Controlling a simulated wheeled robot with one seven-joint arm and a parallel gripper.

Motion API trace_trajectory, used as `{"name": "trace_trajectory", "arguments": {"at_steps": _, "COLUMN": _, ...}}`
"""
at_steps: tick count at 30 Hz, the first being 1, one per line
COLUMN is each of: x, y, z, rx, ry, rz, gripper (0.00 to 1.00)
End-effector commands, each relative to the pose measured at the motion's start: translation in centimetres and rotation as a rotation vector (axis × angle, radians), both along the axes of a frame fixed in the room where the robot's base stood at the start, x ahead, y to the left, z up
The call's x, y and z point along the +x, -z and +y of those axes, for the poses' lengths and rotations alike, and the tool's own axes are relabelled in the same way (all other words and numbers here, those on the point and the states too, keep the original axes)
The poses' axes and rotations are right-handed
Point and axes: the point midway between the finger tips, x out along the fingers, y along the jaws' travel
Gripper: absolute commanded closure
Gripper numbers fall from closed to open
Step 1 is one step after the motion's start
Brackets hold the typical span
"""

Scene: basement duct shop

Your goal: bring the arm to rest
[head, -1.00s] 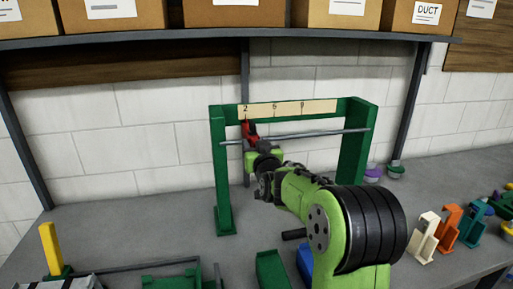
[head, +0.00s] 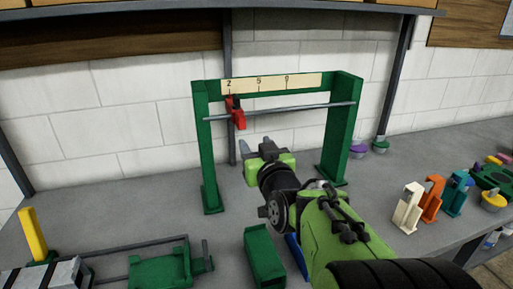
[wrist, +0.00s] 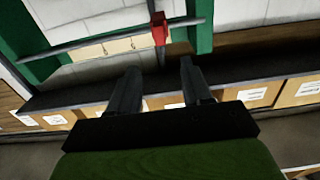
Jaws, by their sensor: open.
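My gripper (head: 262,150) is in front of and below the grey rod of the green frame in the head view. In the wrist view its two dark fingers (wrist: 160,90) stand apart with nothing between them. A red clip (head: 236,112) hangs on the rod (head: 280,111) near its left end, below the mark 2 on the scale strip (head: 270,84). The red clip also shows in the wrist view (wrist: 159,29), beyond the fingertips and apart from them. The green frame (head: 208,150) stands upright on the bench.
A green block (head: 263,255) and a green fixture (head: 160,268) sit at the front of the grey bench (head: 120,215). A yellow post (head: 32,235) is at left. White (head: 407,207), orange (head: 432,198) and teal (head: 457,200) holders stand at right. A shelf with boxes (wrist: 258,95) is above.

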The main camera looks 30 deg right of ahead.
Motion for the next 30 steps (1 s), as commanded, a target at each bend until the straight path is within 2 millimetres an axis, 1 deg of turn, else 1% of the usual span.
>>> {"name": "trace_trajectory", "arguments": {"at_steps": 8, "x": 0.0, "y": 0.0, "z": 0.0, "rx": 0.000, "ry": -0.001, "rz": 0.001, "gripper": 0.51}}
{"name": "trace_trajectory", "arguments": {"at_steps": 9, "x": 0.0, "y": 0.0, "z": 0.3, "rx": 0.000, "ry": -0.006, "rz": 0.009, "gripper": 0.51}}
{"name": "trace_trajectory", "arguments": {"at_steps": 11, "x": -0.1, "y": 0.4, "z": 1.7, "rx": 0.001, "ry": -0.032, "rz": 0.051, "gripper": 0.51}}
{"name": "trace_trajectory", "arguments": {"at_steps": 14, "x": -1.7, "y": 2.0, "z": 6.1, "rx": 0.011, "ry": -0.112, "rz": 0.220, "gripper": 0.51}}
{"name": "trace_trajectory", "arguments": {"at_steps": 15, "x": -3.0, "y": 3.0, "z": 8.2, "rx": 0.018, "ry": -0.146, "rz": 0.311, "gripper": 0.51}}
{"name": "trace_trajectory", "arguments": {"at_steps": 17, "x": -5.7, "y": 4.5, "z": 10.7, "rx": 0.034, "ry": -0.186, "rz": 0.454, "gripper": 0.51}}
{"name": "trace_trajectory", "arguments": {"at_steps": 18, "x": -7.9, "y": 5.6, "z": 12.1, "rx": 0.046, "ry": -0.206, "rz": 0.548, "gripper": 0.51}}
{"name": "trace_trajectory", "arguments": {"at_steps": 20, "x": -11.4, "y": 7.1, "z": 13.6, "rx": 0.067, "ry": -0.228, "rz": 0.682, "gripper": 0.51}}
{"name": "trace_trajectory", "arguments": {"at_steps": 21, "x": -13.8, "y": 8.0, "z": 14.3, "rx": 0.083, "ry": -0.239, "rz": 0.766, "gripper": 0.51}}
{"name": "trace_trajectory", "arguments": {"at_steps": 24, "x": -19.0, "y": 9.8, "z": 15.2, "rx": 0.120, "ry": -0.253, "rz": 0.935, "gripper": 0.51}}
{"name": "trace_trajectory", "arguments": {"at_steps": 25, "x": -20.1, "y": 10.2, "z": 15.3, "rx": 0.129, "ry": -0.255, "rz": 0.973, "gripper": 0.51}}
{"name": "trace_trajectory", "arguments": {"at_steps": 27, "x": -22.0, "y": 10.8, "z": 15.4, "rx": 0.144, "ry": -0.257, "rz": 1.035, "gripper": 0.51}}
{"name": "trace_trajectory", "arguments": {"at_steps": 30, "x": -23.1, "y": 11.2, "z": 15.4, "rx": 0.154, "ry": -0.257, "rz": 1.072, "gripper": 0.51}}
